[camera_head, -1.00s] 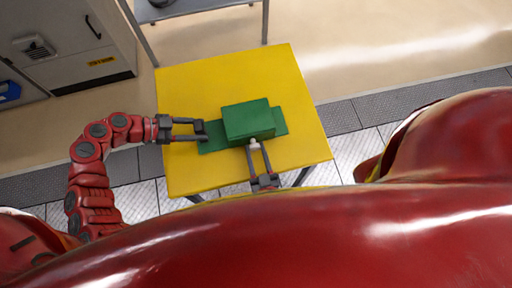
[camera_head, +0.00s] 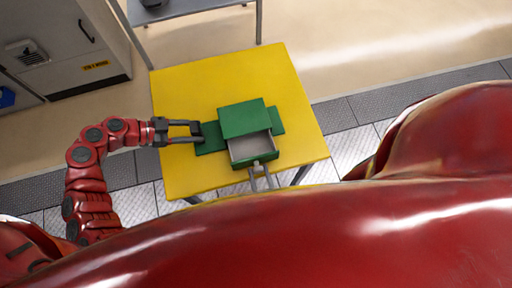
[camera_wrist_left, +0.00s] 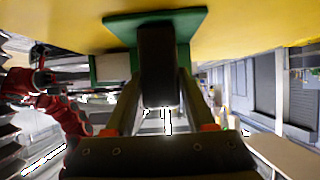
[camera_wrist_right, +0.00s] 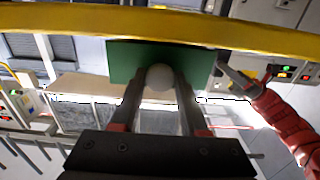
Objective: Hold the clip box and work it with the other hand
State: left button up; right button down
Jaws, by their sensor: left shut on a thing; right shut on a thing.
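The green clip box (camera_head: 244,119) sits on the yellow table, with a flat green base reaching out on both sides. Its drawer (camera_head: 252,149) is pulled out toward me and shows a pale, empty-looking inside. My right gripper (camera_head: 257,166) is at the drawer's front. In the right wrist view its fingers are shut on a round pale knob (camera_wrist_right: 160,77) on the green drawer front (camera_wrist_right: 125,60).
The yellow table (camera_head: 190,85) is clear around the box. A grey cabinet (camera_head: 60,45) stands at the back left, and a metal shelf (camera_head: 200,10) stands behind the table. The floor has grey plates along the table's front and right.

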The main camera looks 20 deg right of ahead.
jog(key=shift+s, duration=0.2)
jog(key=shift+c, duration=2.1)
grip_release()
notch_tip(320, 180, up, 10)
pick_arm(q)
jog(key=o, duration=1.3)
